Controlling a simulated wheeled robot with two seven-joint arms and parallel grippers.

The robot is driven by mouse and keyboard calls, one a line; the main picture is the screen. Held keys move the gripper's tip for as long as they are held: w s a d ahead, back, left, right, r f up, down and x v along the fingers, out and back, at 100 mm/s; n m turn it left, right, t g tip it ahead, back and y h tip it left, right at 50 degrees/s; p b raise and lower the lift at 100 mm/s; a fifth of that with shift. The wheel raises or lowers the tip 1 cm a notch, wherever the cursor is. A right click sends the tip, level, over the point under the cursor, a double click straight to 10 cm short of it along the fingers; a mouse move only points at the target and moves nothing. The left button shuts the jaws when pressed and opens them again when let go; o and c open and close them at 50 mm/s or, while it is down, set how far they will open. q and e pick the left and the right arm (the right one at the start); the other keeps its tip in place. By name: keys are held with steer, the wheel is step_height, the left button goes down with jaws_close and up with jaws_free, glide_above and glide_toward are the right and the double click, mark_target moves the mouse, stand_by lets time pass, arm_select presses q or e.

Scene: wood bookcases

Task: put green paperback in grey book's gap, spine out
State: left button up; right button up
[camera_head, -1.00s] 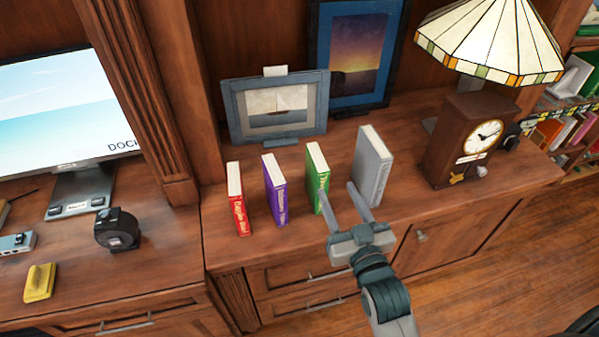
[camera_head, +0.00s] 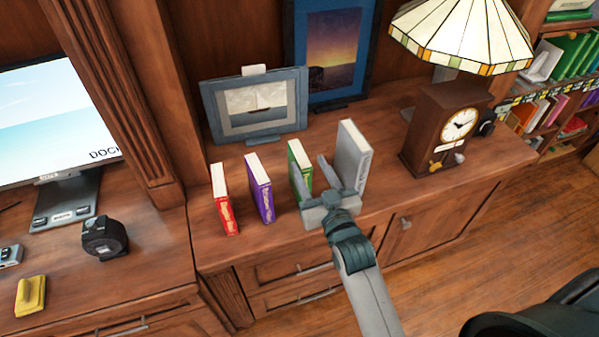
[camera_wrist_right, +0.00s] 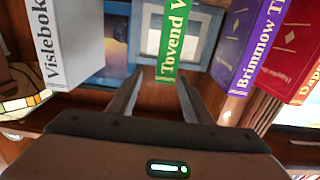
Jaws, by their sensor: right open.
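The green paperback (camera_head: 300,166) stands upright on the wooden cabinet top, between a purple book (camera_head: 260,188) and a grey book (camera_head: 352,160). Its spine, lettered "Tovend", faces me in the right wrist view (camera_wrist_right: 174,40). My right gripper (camera_head: 342,160) is open and empty, in front of the gap between the green and grey books in the head view. In the right wrist view its fingers (camera_wrist_right: 158,88) point toward the green spine, which appears between their tips; I cannot tell any contact. My left gripper is out of view.
A red book (camera_head: 224,200) stands left of the purple one. A clock (camera_head: 445,130) and lamp (camera_head: 460,35) are on the right. Picture frames (camera_head: 256,105) stand behind. A bookcase (camera_head: 562,100) at far right holds several books, including a leaning pale grey one (camera_head: 543,62).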

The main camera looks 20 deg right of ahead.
mark_target(295, 145)
steer(key=w+p, duration=0.1)
steer(key=w, duration=0.3)
steer(key=shift+w+r, duration=0.1)
steer(key=shift+w, duration=0.45)
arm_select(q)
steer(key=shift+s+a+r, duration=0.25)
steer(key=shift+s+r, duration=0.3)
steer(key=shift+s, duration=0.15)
arm_select(e)
steer(key=shift+a, duration=0.1)
steer(key=shift+w, duration=0.4)
steer(key=w, duration=0.1)
steer(key=w+p, duration=0.2)
steer(key=shift+w+a+f, duration=0.3)
steer(key=shift+w+a, duration=0.05)
steer(key=shift+w+f, duration=0.1)
steer(key=shift+w, duration=0.25)
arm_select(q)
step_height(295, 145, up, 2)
